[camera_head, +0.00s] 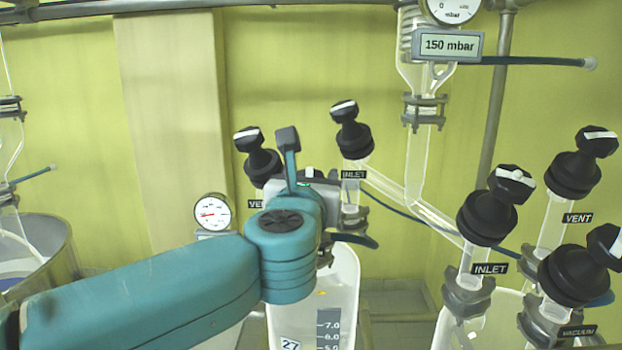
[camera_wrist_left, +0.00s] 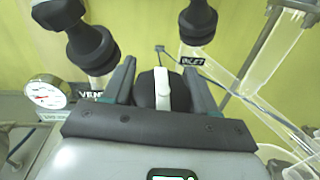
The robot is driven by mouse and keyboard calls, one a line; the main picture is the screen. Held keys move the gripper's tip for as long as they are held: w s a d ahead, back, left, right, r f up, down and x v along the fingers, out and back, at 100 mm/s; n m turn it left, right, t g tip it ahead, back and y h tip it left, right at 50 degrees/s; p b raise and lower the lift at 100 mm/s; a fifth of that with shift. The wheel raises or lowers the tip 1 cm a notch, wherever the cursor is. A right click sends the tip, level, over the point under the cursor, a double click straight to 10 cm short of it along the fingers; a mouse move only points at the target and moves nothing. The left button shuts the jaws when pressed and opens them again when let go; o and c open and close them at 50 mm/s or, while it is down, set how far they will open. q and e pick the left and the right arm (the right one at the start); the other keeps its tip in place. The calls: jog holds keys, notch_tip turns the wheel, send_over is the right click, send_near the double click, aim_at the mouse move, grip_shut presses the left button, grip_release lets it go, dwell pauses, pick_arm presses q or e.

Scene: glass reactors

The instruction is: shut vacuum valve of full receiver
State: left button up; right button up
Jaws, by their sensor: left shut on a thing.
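My left gripper (camera_head: 292,165) is at the valve cluster of the left receiver (camera_head: 343,285), which carries a number 27 label and a scale. In the left wrist view, my left gripper (camera_wrist_left: 161,82) is shut on a black valve knob (camera_wrist_left: 146,90) with a white stripe, one finger on each side. The stripe runs nearly upright in that view. The gripper hides this knob in the head view, and its label does not show. The vent valve (camera_head: 257,158) stands to its left and the inlet valve (camera_head: 352,130) to its right. The receiver's liquid level is unclear.
A second receiver at the right has an inlet valve (camera_head: 490,212), a vent valve (camera_head: 578,165) and a vacuum valve (camera_head: 578,275). A display (camera_head: 448,45) reads 150 mbar. A dial gauge (camera_head: 212,212) stands left of the gripper. Glass tubing (camera_head: 415,200) runs behind.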

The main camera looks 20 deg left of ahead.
pick_arm(q)
jog(key=shift+r+m+h, duration=0.15)
jog(key=shift+m+h, duration=0.35)
